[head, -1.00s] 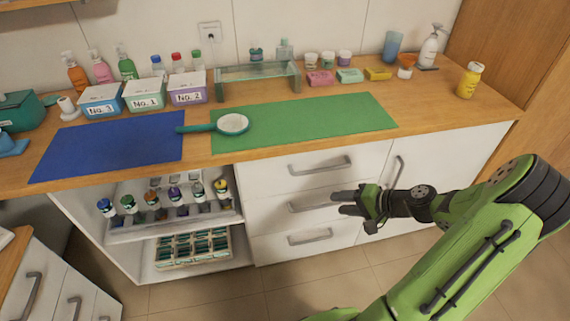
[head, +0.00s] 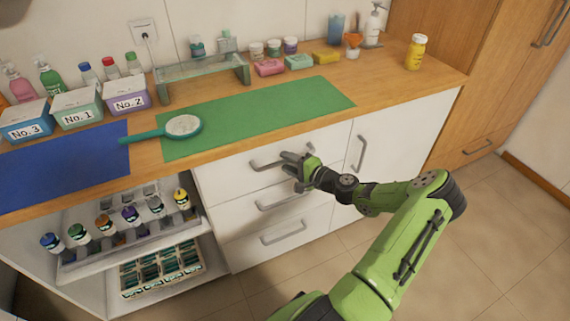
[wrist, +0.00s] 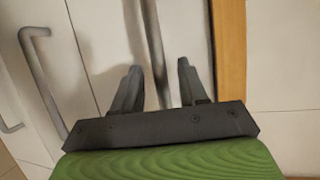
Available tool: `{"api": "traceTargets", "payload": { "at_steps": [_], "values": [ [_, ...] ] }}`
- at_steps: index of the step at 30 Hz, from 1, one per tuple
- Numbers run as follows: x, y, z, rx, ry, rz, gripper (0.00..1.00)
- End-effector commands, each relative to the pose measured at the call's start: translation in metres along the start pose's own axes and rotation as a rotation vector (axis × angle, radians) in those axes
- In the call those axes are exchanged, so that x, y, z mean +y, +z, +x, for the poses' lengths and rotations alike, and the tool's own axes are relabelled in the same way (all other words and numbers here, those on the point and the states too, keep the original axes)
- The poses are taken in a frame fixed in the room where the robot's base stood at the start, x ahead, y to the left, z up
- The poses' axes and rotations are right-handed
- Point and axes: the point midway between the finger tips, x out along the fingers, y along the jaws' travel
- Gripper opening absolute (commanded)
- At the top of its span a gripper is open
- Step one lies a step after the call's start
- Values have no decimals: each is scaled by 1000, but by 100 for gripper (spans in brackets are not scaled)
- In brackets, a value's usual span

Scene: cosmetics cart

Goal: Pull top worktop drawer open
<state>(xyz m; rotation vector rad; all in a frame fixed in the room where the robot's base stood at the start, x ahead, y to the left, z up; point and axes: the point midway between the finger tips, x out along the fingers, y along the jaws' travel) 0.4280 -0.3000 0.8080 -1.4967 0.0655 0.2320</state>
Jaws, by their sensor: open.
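The top worktop drawer (head: 225,178) is a white front just under the wooden worktop edge, and it looks shut. Its grey bar handle (head: 262,166) is partly hidden at the right by my gripper (head: 289,162). In the wrist view, the two dark fingers of my gripper (wrist: 160,78) are apart, and the top drawer's handle (wrist: 153,35) runs between them. The fingers lie either side of the bar; I cannot tell whether either one touches it.
The middle drawer handle (head: 280,201) and bottom drawer handle (head: 284,233) sit below. A cupboard door (head: 400,135) with an upright handle is to the right. Open shelves with bottles are to the left. A green mat (head: 270,115) lies on the worktop (head: 390,90).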

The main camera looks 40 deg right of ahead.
Motion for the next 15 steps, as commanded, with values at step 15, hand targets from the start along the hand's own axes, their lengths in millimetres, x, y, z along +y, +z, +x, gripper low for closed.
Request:
{"api": "traceTargets", "payload": {
  "at_steps": [15],
  "values": [
    [0, 0, 17, 1, 1, -1, 25]
  ]
}}
